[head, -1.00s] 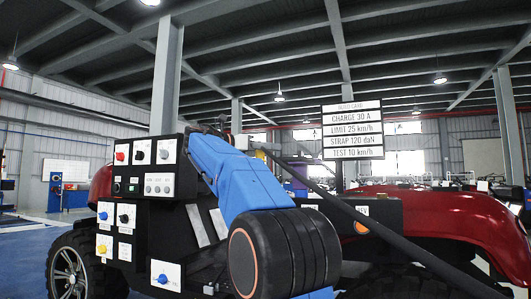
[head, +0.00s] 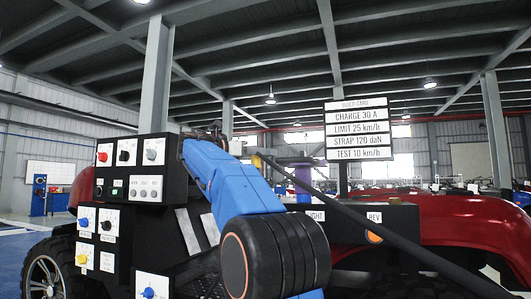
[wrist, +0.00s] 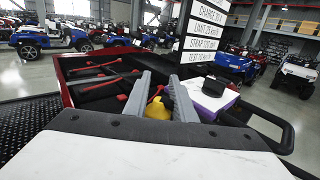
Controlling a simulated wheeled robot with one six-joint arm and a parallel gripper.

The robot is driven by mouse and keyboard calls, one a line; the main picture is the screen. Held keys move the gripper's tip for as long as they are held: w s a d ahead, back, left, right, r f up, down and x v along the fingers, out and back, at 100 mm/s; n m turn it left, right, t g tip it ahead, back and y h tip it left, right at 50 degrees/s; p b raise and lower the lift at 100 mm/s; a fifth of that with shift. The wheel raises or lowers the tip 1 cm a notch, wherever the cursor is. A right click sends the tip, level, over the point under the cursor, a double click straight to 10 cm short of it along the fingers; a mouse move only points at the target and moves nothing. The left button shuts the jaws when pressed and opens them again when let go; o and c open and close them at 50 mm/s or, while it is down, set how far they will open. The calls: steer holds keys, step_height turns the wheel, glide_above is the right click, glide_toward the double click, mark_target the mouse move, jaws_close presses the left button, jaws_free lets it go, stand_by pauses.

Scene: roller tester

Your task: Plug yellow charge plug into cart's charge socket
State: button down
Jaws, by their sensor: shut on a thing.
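In the wrist view my gripper (wrist: 158,100) has its two grey fingers closed on the yellow charge plug (wrist: 157,109). The plug shows as a small yellow body between the fingers, and its front end is hidden. In the head view a small patch of yellow (head: 257,161) shows just past the end of my blue arm; the fingers cannot be made out there. The cart (head: 440,208) is red and black, and my gripper is over it. I cannot make out the charge socket in either view.
A panel (head: 128,188) with several coloured knobs is left of my arm. A sign card (head: 358,130) stands behind. Red-handled parts (wrist: 92,75) lie left.

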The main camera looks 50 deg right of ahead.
steer(key=shift+s+f, duration=0.1)
steer(key=shift+f, duration=2.45)
steer(key=shift+f, duration=1.6)
steer(key=c, duration=1.4)
jaws_free()
steer(key=shift+a, duration=0.1)
steer(key=v, duration=1.7)
steer(key=shift+a, duration=0.1)
